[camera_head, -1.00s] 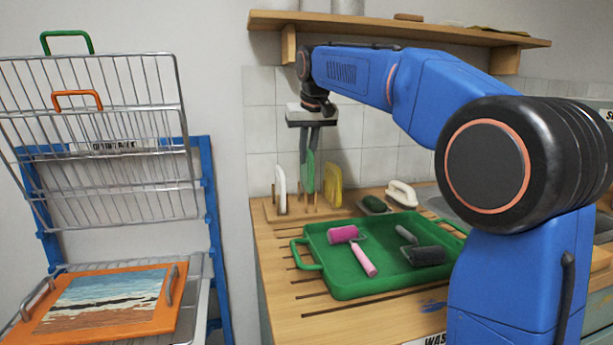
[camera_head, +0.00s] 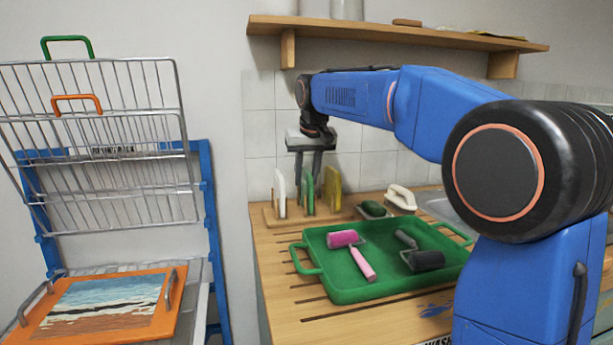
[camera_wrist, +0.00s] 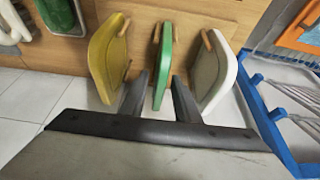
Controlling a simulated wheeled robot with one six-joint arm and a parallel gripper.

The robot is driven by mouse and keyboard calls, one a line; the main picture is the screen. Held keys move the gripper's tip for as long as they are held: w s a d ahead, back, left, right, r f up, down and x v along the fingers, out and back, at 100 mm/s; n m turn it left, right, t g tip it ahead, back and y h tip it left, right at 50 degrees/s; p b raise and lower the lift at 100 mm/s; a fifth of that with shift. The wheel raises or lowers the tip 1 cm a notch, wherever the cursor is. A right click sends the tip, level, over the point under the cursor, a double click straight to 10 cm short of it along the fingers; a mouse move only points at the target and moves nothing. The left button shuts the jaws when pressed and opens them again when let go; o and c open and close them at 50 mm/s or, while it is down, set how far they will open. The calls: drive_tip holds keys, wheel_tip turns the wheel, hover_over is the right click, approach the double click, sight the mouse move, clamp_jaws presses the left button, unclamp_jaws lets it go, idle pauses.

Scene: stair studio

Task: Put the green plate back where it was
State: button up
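The green plate (camera_head: 308,191) stands upright in the wooden rack (camera_head: 270,215), between a white plate (camera_head: 280,190) and a yellow plate (camera_head: 334,188). My gripper (camera_head: 309,172) is directly above the green plate, pointing down. In the wrist view, the green plate (camera_wrist: 163,62) stands between my two fingers (camera_wrist: 160,95), with a gap visible on each side, so the gripper is open. The yellow plate (camera_wrist: 108,58) and the white plate (camera_wrist: 212,75) stand just outside the fingers.
A wire drying rack (camera_head: 110,205) stands at the left. A wooden shelf (camera_head: 400,30) runs above the arm.

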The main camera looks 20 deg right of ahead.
drive_tip(key=shift+r, duration=0.1)
drive_tip(key=v, duration=1.2)
